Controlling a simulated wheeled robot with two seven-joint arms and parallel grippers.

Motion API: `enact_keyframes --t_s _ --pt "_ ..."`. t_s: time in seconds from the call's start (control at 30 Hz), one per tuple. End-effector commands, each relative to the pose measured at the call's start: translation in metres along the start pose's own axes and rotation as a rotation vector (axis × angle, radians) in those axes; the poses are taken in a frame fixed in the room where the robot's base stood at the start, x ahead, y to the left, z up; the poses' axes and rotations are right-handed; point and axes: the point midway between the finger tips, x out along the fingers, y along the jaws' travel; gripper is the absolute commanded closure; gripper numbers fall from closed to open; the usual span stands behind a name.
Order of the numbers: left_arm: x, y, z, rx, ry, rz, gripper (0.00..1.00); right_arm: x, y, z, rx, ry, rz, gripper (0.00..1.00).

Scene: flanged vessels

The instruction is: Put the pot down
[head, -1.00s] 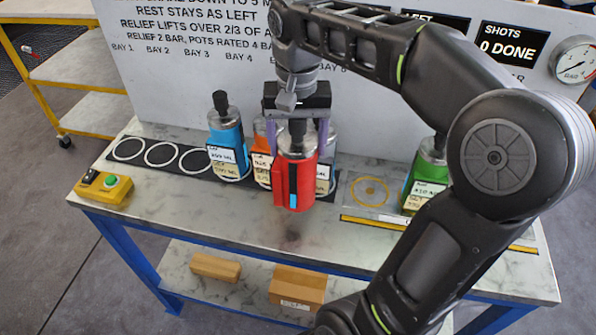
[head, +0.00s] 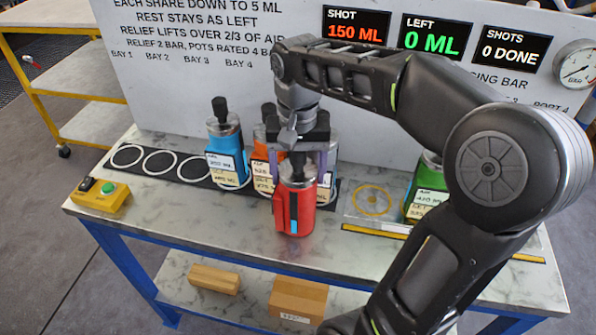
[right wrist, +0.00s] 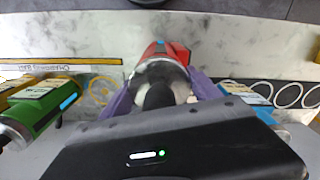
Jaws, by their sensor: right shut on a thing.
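A red pot (head: 294,210) with a dark top is held upright between the purple fingers of my right gripper (head: 299,168). It is over the front part of the bench (head: 150,203), before the row of bays; I cannot tell whether its base touches the top. In the right wrist view the red pot (right wrist: 172,50) sits between the fingers of the gripper (right wrist: 160,90), seen from above with its black knob. My left gripper is not in view.
Blue (head: 226,145) and orange (head: 263,155) pots stand behind, on a dark strip with empty ringed bays (head: 160,162) to the left. A green pot (head: 425,185) stands right, partly behind my arm. A yellow button box (head: 100,196) is at front left.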

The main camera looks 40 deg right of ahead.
Motion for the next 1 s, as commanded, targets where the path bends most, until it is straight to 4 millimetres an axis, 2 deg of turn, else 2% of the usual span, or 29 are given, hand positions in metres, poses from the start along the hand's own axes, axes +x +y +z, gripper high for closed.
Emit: enact_keyframes --t_s 0.3,0.33,0.6,0.83,1.0 --pt "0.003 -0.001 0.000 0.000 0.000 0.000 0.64 0.003 0.000 -0.001 0.000 0.002 -0.001 1.00" --pt "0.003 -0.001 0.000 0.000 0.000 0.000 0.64 0.004 0.000 0.000 0.000 0.000 0.000 0.27" --pt "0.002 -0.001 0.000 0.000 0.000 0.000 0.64 0.003 0.000 0.000 0.000 0.000 0.000 0.06" --pt "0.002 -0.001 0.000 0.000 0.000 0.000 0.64 0.002 0.000 0.000 0.000 0.000 0.000 0.06" --pt "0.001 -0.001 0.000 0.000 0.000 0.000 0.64 -0.006 0.000 -0.001 0.000 0.002 -0.001 0.06"
